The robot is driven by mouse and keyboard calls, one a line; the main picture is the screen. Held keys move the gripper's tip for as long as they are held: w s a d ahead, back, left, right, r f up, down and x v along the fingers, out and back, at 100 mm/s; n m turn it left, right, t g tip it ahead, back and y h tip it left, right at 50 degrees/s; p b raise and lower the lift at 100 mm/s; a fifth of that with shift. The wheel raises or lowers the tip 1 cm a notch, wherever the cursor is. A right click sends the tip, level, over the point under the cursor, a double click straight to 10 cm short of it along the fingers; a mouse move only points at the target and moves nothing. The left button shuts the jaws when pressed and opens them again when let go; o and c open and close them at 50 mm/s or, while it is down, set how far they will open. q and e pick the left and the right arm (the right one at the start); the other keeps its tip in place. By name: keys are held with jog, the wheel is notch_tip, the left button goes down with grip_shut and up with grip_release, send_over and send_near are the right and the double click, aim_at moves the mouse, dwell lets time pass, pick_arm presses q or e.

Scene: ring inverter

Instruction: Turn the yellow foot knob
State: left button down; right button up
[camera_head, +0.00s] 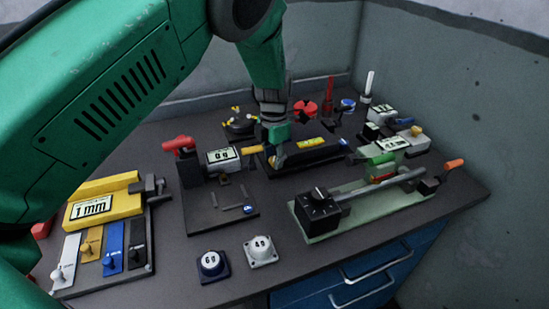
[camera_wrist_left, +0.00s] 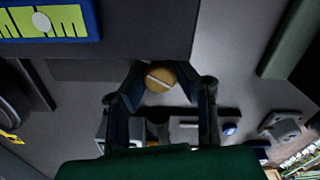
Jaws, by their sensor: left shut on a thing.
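The yellow foot knob (camera_wrist_left: 160,78) shows as a round ochre face with a pale line across it, in the middle of the left wrist view. My left gripper (camera_wrist_left: 161,88) has its two dark fingers on either side of the knob and is shut on it. In the head view my left gripper (camera_head: 277,151) reaches down at the left end of a black device with a yellow label (camera_head: 310,142). A yellow end piece (camera_head: 252,150) shows just left of the fingers, and they partly hide that area. My right gripper is not in view.
A 0 g gauge with a red handle (camera_head: 181,146) stands close left of the gripper. A green-based fixture with a long rod (camera_head: 345,205) lies at front right. A yellow 1 mm block (camera_head: 105,195) is at left.

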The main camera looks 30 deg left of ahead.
pick_arm(q)
jog(key=m+p, duration=0.2)
jog(key=shift+r+m, duration=0.15)
jog(key=shift+m, duration=0.25)
jog(key=shift+m+p, duration=0.55)
jog(key=shift+m, duration=0.55)
jog(key=shift+m+p, duration=0.4)
jog(key=shift+m, duration=0.7)
jog(key=shift+w, duration=0.1)
jog(key=c, duration=1.3)
grip_release()
jog(key=shift+o, duration=0.2)
